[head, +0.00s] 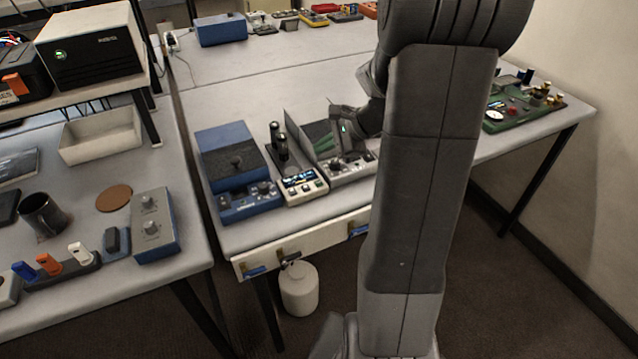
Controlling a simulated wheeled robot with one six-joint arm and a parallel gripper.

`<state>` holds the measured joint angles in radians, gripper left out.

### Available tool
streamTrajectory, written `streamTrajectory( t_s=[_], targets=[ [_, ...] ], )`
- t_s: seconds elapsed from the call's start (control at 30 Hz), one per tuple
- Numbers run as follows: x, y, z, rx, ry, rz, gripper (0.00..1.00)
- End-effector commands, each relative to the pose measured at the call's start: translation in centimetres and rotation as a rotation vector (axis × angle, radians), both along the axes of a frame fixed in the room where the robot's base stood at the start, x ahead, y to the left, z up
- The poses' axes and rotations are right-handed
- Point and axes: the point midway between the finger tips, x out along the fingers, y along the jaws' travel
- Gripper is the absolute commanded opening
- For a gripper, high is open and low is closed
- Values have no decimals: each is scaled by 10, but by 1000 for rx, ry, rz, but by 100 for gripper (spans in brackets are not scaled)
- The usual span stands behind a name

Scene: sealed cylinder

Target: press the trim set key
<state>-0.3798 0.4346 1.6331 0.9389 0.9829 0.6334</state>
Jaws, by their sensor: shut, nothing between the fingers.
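My gripper (347,150) is at the end of my arm, low over a grey device with green panels (338,168) on the middle table. Its fingers are shut and empty. The picture does not show whether the tips touch the device. To the left stands a cream device (305,187) with a lit display, small keys and a dark upright cylinder (280,143). Further left is a blue unit (248,203) with small controls at its front. I cannot read any key label, so I cannot tell which key is the trim set key. My arm hides the right part of the table.
A green board (522,112) with knobs and a dial lies at the right end. A blue box (221,30) stands at the back. A white jug (299,290) stands below the drawers.

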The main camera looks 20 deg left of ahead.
Motion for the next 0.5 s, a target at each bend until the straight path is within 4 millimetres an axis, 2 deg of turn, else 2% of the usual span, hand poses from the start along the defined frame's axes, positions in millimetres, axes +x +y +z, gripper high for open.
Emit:
streamTrajectory(
  t_s=[0.5],
  targets=[
    [0, 0, -70, 0, 1, -1, 0]
  ],
)
